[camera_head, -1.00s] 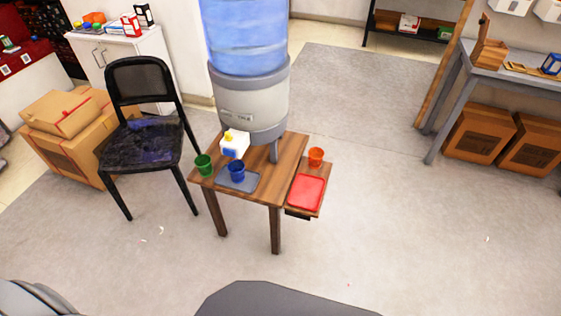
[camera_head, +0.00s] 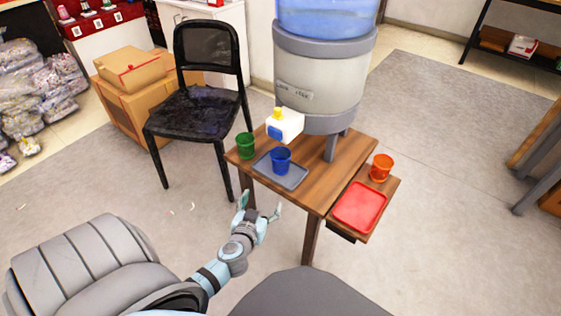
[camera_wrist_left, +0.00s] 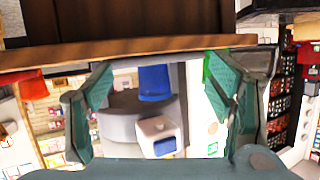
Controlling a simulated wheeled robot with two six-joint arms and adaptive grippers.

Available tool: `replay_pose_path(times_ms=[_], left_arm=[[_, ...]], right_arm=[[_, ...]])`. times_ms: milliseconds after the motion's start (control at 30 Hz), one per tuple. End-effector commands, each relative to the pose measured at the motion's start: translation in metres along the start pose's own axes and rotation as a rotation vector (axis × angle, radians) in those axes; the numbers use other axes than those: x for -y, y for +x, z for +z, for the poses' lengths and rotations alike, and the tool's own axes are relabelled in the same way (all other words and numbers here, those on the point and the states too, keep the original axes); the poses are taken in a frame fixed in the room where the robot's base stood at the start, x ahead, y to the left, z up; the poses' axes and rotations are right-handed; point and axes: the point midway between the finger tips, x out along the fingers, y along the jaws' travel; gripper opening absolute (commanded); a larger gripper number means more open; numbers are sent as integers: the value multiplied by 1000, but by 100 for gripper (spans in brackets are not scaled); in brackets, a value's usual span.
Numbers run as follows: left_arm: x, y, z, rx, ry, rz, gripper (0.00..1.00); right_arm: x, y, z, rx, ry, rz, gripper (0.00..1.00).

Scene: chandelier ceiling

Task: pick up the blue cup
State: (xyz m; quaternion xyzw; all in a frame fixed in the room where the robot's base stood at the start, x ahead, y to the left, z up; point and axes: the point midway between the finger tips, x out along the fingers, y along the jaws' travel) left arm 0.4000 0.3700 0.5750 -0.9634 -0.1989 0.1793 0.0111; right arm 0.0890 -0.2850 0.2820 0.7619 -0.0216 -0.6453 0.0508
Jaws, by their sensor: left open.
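The blue cup (camera_head: 281,160) stands upright on a grey tray (camera_head: 292,179) on the small wooden table, below the dispenser's tap. My left gripper (camera_head: 260,205) is open and empty, in front of the table's near edge and lower than the cup in the head view. The left wrist view looks upside down. There the blue cup (camera_wrist_left: 154,82) shows between the two green fingers of my left gripper (camera_wrist_left: 159,80), beyond the table edge, apart from them. My right gripper is not in view.
A green cup (camera_head: 245,146) stands left of the blue cup. The water dispenser (camera_head: 318,78) with its white tap block (camera_head: 286,123) rises behind. An orange cup (camera_head: 382,167) and a red tray (camera_head: 360,207) sit on the side shelf. A black chair (camera_head: 206,104) stands left.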

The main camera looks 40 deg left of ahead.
Motion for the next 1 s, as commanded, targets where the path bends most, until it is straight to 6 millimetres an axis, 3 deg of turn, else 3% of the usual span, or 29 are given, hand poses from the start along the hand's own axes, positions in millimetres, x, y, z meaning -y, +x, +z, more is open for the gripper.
replay_pose_path(times_ms=[33, 100, 200, 400, 800, 1000], left_arm=[[-4, 6, -14, -90, -39, 0, 75], [-5, 7, -46, -177, -80, 2, 75], [-4, 22, -66, -208, -97, 2, 75], [-3, 73, -76, -203, -98, 0, 75], [-7, 136, -88, -200, -96, -1, 75], [-7, 140, -91, -198, -97, 1, 75]], right_arm=[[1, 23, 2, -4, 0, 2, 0], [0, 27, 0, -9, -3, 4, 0], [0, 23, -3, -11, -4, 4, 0], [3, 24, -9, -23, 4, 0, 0], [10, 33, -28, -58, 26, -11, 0], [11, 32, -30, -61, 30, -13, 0]])
